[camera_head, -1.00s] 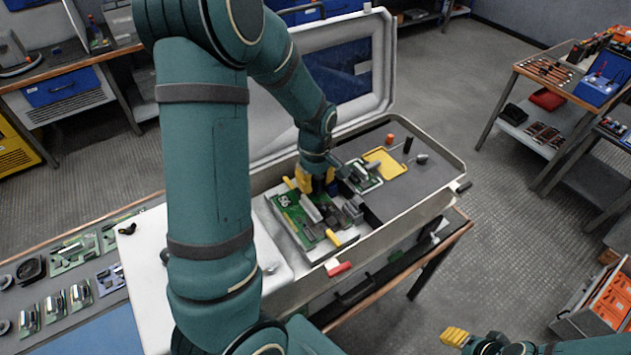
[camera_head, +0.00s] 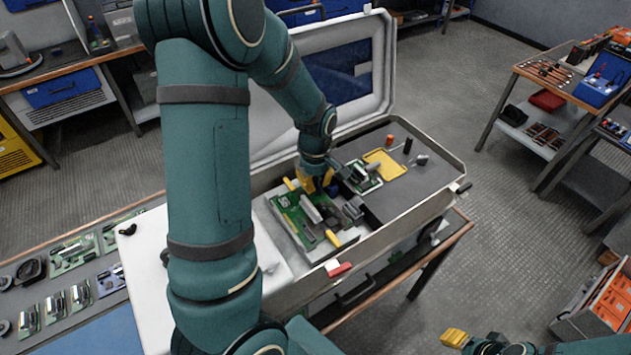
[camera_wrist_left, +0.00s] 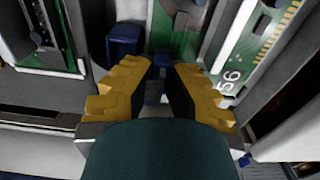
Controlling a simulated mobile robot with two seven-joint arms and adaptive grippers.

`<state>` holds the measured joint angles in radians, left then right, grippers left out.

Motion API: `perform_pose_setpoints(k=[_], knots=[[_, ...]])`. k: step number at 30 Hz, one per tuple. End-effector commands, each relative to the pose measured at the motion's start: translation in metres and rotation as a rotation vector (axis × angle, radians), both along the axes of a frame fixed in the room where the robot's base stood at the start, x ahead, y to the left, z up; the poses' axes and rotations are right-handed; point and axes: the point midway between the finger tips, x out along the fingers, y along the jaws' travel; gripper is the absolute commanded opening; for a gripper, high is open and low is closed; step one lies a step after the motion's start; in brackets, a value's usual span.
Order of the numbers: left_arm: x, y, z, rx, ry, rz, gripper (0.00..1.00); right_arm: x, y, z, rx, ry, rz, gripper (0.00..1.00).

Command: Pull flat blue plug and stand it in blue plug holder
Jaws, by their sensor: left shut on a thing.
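My left gripper (camera_head: 317,181) reaches down into the open case, over the far end of the green circuit board (camera_head: 290,207). In the left wrist view, its yellow fingers (camera_wrist_left: 158,80) are closed on a small dark blue piece, the flat blue plug (camera_wrist_left: 154,88), mostly hidden between the fingertips. A blue block (camera_wrist_left: 123,40) stands beside the left finger in the wrist view; I cannot tell if it is the holder. The board marked 56 (camera_wrist_left: 250,60) shows at right there. My right gripper (camera_head: 455,337) is at the bottom edge; its opening cannot be made out.
The case's pale rim (camera_head: 440,150) and raised lid (camera_head: 385,60) surround the work area. A smaller board (camera_head: 362,178), a yellow frame (camera_head: 385,164) and small upright parts stand on the dark panel (camera_head: 405,195). A bench with boards (camera_head: 75,255) is at left.

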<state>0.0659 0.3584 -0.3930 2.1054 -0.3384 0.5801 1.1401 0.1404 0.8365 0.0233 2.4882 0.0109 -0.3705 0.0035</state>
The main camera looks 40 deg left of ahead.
Motion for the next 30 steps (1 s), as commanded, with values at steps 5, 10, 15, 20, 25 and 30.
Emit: perform_pose_setpoints(k=[5,10,15,20,25,30], knots=[[-0.0008,-0.0003,-0.0011,0.000,0.003,0.000,0.00,0.0000,0.0000,-0.0002,0.000,0.000,0.000,0.47],[-0.0009,-0.0004,-0.0009,-0.001,0.003,0.000,0.00,0.0001,-0.0001,0.0001,0.000,0.000,0.000,0.47],[-0.0009,-0.0004,0.0012,-0.001,0.003,0.000,0.00,0.0001,0.0000,0.0019,0.000,0.000,0.000,0.47],[-0.0007,-0.0003,0.0038,0.000,0.002,0.000,0.00,0.0000,0.0000,0.0037,0.000,0.000,0.000,0.47],[-0.0005,-0.0003,0.0064,-0.001,0.001,0.000,0.00,0.0001,0.0000,0.0056,0.000,0.000,0.000,0.47],[-0.0004,-0.0002,0.0061,-0.001,0.001,0.000,0.00,0.0001,0.0000,0.0051,0.000,0.000,0.000,0.47]])
